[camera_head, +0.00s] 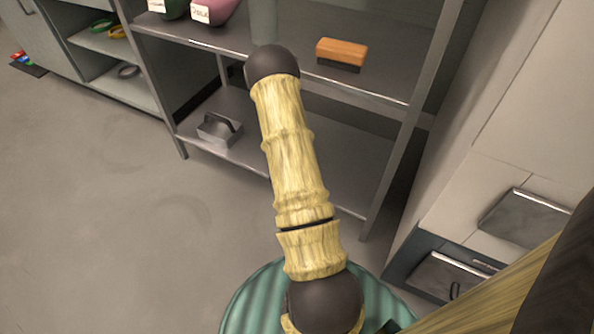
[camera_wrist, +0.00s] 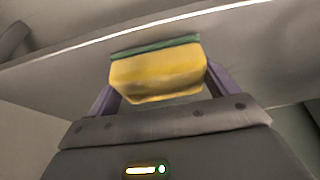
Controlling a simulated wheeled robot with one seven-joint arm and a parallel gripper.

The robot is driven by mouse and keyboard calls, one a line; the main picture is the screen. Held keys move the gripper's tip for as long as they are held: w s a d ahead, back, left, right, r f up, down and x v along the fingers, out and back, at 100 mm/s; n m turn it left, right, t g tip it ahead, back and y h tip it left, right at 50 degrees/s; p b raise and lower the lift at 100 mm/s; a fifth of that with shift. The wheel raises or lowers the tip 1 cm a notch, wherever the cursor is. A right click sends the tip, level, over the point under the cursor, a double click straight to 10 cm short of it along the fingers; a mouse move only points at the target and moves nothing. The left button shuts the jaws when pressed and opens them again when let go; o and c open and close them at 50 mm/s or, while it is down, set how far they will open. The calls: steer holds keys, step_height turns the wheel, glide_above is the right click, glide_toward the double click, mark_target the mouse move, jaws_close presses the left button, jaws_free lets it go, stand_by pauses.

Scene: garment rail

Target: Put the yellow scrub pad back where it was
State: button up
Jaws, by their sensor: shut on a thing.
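The yellow scrub pad (camera_wrist: 158,75) shows in the wrist view, a yellow block with a green layer along its upper side. My gripper (camera_wrist: 160,82) is shut on it, with a purple finger at each side. The pad is in front of a grey shelf edge (camera_wrist: 110,48); I cannot tell whether it touches the shelf. In the head view my arm hides the gripper and the pad.
A grey shelf rack (camera_head: 380,90) stands ahead. An orange-topped brush (camera_head: 341,54) lies on its upper board, a grey metal object (camera_head: 219,130) on the lower one. Pink (camera_head: 214,10) and green items are at upper left. Drawers (camera_head: 520,215) stand at right.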

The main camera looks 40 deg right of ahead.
steer(key=o, duration=0.9)
steer(key=shift+f, duration=0.1)
steer(key=shift+c, duration=0.2)
steer(key=p+v, duration=0.8)
steer(key=v, duration=0.4)
